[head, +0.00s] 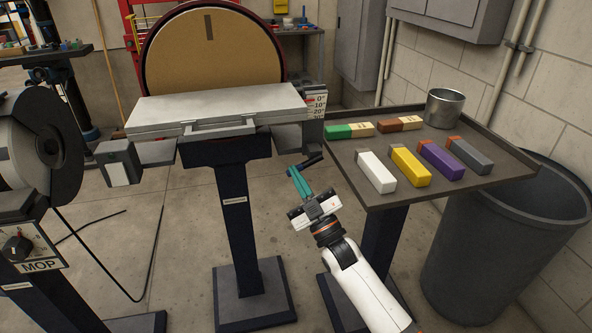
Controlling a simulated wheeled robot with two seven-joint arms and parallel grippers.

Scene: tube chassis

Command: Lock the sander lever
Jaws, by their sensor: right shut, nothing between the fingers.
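The disc sander shows a large tan disc (212,52) in a dark red rim, with a grey work table (217,109) in front of it. An angle scale (319,105) is at the table's right end. A small black lever (312,161) sticks out below that end, slanting slightly. My right gripper (293,171), with teal fingers, is shut and empty. Its fingertips are just left of and below the lever; I cannot tell whether they touch it. My left gripper is not in view.
A dark tray table (352,177) at the right holds several coloured blocks and a metal cup (444,107). A grey bin (487,250) stands beside it. A machine marked MOP (40,266) is at the left. The floor left of the sander's post (240,230) has a cable.

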